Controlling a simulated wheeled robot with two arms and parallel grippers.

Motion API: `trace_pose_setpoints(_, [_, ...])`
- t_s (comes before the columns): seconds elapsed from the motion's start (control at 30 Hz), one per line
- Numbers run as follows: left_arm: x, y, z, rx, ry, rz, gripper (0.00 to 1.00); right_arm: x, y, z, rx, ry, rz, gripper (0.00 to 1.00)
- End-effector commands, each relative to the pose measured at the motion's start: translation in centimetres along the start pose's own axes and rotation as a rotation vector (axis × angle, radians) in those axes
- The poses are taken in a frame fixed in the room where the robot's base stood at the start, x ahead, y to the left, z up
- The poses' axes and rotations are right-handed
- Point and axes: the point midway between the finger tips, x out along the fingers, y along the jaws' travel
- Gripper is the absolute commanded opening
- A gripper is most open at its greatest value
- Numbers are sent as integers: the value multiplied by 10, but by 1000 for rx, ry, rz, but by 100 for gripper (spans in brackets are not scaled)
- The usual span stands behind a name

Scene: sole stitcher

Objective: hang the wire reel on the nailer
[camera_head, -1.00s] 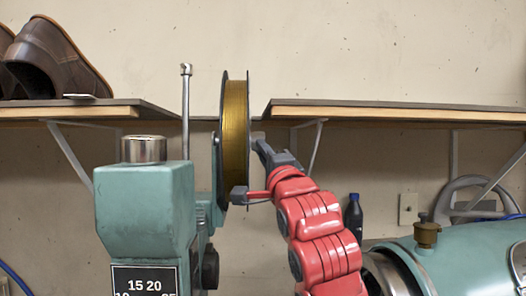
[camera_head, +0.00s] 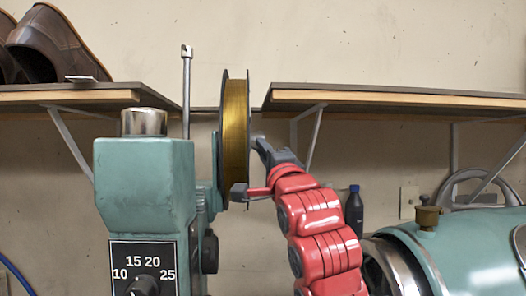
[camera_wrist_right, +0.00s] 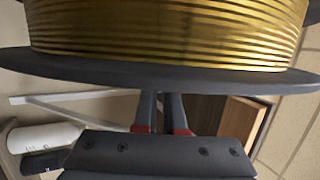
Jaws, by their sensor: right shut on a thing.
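The wire reel (camera_head: 235,130) is upright, with gold wire between dark flanges, seen nearly edge-on. The nailer (camera_head: 145,200) is the teal machine at left with a numbered dial and metal cap. The reel is close by the nailer's right side, its left flange beside a teal part there. Whether it sits on a support is hidden. My right gripper (camera_head: 258,144) is shut on the reel from its right side. In the right wrist view the fingers (camera_wrist_right: 160,108) are close together and reach the near flange; the gripped part is hidden behind it. My left gripper is not in view.
A thin metal post (camera_head: 186,95) stands just left of the reel. Wooden shelves (camera_head: 400,97) hang on the wall behind, with brown shoes (camera_head: 55,45) at left. A teal cylindrical machine (camera_head: 465,250) and a dark bottle (camera_head: 354,210) are at right.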

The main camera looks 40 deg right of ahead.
Motion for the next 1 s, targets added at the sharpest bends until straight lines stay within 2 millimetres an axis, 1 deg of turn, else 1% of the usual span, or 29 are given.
trace_pose_setpoints(0.03, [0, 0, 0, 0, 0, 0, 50, 0, -3, 0, 0, 1, -6, 0])
trace_pose_setpoints(0.2, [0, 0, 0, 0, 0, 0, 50, 0, -3, 0, 0, 1, -6, 0])
trace_pose_setpoints(0.87, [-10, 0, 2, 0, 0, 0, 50, -3, 3, 1, 0, 0, -6, 0])
trace_pose_setpoints(1.0, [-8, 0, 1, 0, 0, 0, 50, -3, 2, 0, 0, 0, -6, 0])
